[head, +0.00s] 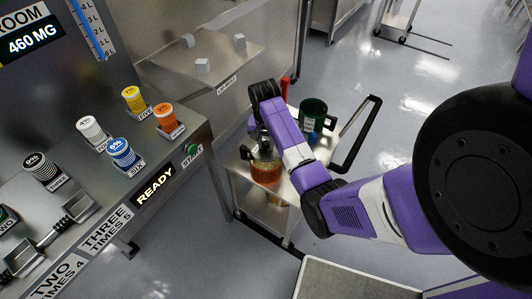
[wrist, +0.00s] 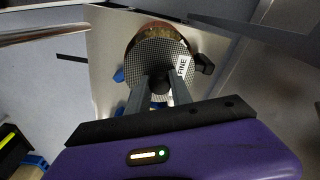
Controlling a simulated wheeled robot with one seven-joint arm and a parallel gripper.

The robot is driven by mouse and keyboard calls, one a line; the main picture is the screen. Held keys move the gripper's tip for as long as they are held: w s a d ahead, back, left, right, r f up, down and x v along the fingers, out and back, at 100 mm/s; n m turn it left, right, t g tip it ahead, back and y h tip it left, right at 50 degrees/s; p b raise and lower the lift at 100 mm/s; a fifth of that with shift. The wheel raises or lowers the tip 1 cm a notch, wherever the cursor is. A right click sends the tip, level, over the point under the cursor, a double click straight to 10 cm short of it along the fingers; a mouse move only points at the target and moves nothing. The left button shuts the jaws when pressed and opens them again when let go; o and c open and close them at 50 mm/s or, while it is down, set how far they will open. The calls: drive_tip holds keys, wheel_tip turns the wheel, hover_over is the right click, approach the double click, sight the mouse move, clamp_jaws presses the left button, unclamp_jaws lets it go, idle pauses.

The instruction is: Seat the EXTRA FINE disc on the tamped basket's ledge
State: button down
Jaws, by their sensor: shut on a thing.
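My gripper (wrist: 159,90) is shut on the dark knob of a round mesh disc (wrist: 143,52) in the wrist view. The disc's white label reads "FINE"; any other word on it is not visible. An amber-and-brass round vessel (wrist: 158,31) shows beyond the disc's far edge. In the head view an amber vessel (head: 266,174) stands on the cart under my gripper (head: 262,145). I cannot tell from these views whether the disc touches a ledge, and the vessel's inside is hidden by the disc.
The steel cart (head: 240,170) also carries a dark green container (head: 313,110) and a red item (head: 285,86). The cart's black handle (head: 362,140) stands at its right. Left is a steel counter with labelled canisters (head: 123,152) and a READY panel (head: 155,186).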

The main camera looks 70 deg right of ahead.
sight(266, 150)
drive_tip(key=shift+f, duration=2.7)
drive_tip(key=shift+f, duration=0.1)
drive_tip(key=c, duration=1.1)
unclamp_jaws()
drive_tip(key=shift+c, duration=0.2)
